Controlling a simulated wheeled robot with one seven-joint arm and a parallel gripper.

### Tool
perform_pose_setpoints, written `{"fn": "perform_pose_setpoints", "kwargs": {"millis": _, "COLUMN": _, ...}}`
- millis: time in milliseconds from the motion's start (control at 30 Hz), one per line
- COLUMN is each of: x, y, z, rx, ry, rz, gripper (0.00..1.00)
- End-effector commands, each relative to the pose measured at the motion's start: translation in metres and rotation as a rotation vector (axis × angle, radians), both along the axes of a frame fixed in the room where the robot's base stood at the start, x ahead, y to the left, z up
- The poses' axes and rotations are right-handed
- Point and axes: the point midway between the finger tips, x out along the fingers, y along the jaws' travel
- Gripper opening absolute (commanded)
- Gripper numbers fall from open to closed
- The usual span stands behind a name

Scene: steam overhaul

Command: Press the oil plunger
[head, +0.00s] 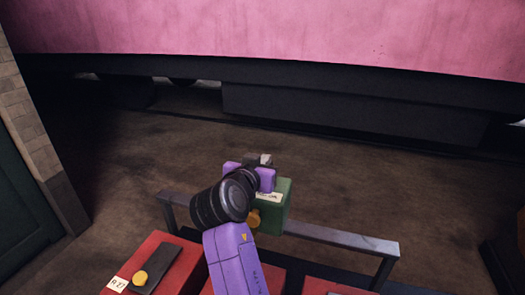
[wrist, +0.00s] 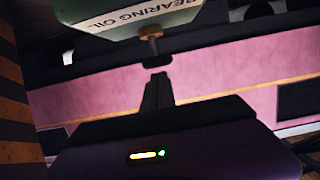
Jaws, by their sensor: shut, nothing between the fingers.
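The green oil box (head: 281,205) with a pale label is mounted at the rail, partly hidden behind my arm in the head view. In the wrist view the box (wrist: 112,20) shows at the top, with "BEARING OIL" lettering. The oil plunger (wrist: 154,48) extends from it on a thin stem with a brass collar and a dark flat cap. My gripper (wrist: 157,77) is shut and empty. Its fingertips point at the plunger cap and are very close to it; I cannot tell if they touch. In the head view my gripper (head: 263,160) is at the box's top.
A grey metal rail (head: 345,237) runs by the box. A large pink body (head: 300,35) with a dark underside is beyond. The brown floor (head: 120,165) between is clear.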

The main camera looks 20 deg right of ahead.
Motion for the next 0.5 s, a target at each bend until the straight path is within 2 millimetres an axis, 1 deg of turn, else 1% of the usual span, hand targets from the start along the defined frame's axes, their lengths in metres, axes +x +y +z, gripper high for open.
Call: {"fn": "perform_pose_setpoints", "kwargs": {"millis": 500, "x": -0.0002, "y": 0.0003, "z": -0.0079, "rx": -0.001, "ry": -0.001, "rz": 0.0, "gripper": 0.0}}
